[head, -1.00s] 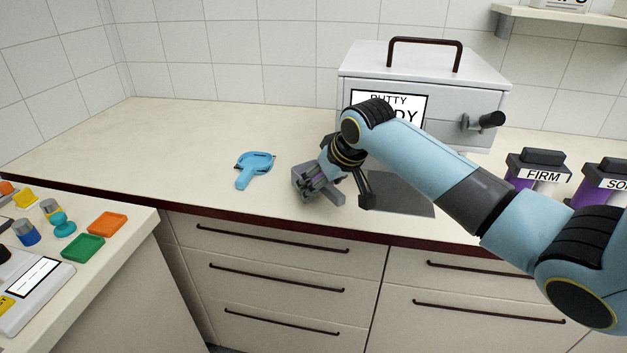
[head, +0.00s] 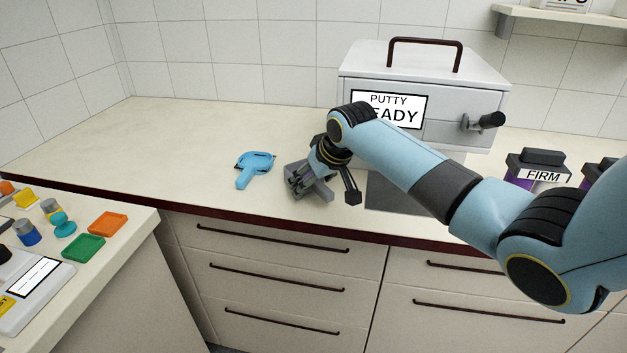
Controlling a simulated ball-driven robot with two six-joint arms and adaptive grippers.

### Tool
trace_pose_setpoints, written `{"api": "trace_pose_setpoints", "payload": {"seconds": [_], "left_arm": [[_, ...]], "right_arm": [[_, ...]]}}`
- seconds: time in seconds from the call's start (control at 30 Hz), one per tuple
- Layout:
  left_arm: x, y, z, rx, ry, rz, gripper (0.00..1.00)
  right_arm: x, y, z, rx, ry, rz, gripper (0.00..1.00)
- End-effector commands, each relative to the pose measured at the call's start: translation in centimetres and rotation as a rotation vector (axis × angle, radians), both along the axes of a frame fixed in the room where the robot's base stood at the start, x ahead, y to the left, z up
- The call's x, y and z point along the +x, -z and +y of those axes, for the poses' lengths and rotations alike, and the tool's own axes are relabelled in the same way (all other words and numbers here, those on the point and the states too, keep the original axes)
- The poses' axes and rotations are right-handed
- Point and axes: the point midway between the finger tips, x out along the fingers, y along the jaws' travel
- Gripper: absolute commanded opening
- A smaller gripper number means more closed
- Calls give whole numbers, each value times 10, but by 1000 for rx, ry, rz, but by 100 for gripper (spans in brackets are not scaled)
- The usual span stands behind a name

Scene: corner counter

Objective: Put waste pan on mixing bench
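The blue pan (head: 257,163), with a short handle toward the front, lies flat on the cream counter (head: 190,135); I take it as the waste pan. My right gripper (head: 302,184) hovers low over the counter just right of the pan and apart from it. My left gripper is not in view. No surface is labelled as the mixing bench. A lower bench (head: 120,262) with coloured items stands at front left.
A grey box labelled PUTTY READY (head: 410,75), with a side crank (head: 487,121), stands behind my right arm. A FIRM container (head: 540,168) is at the right. The lower bench holds a green tray (head: 83,248) and an orange tray (head: 108,223). The counter left of the pan is clear.

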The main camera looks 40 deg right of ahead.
Motion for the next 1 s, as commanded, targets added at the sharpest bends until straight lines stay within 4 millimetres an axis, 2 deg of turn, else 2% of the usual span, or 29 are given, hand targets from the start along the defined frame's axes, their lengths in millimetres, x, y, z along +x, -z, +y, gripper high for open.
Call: {"api": "trace_pose_setpoints", "payload": {"seconds": [0.13,0.17,0.33,0.67,0.77,1.0], "left_arm": [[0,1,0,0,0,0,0],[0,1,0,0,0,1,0],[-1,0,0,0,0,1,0],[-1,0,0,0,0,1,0],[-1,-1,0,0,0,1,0],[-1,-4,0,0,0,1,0]], "right_arm": [[0,2,0,0,0,-1,30],[0,2,0,0,0,0,73],[0,2,0,0,0,0,95],[0,-2,0,0,0,-1,96],[-6,-11,0,-2,0,-2,96],[-29,-46,2,-2,-1,-2,96]]}}
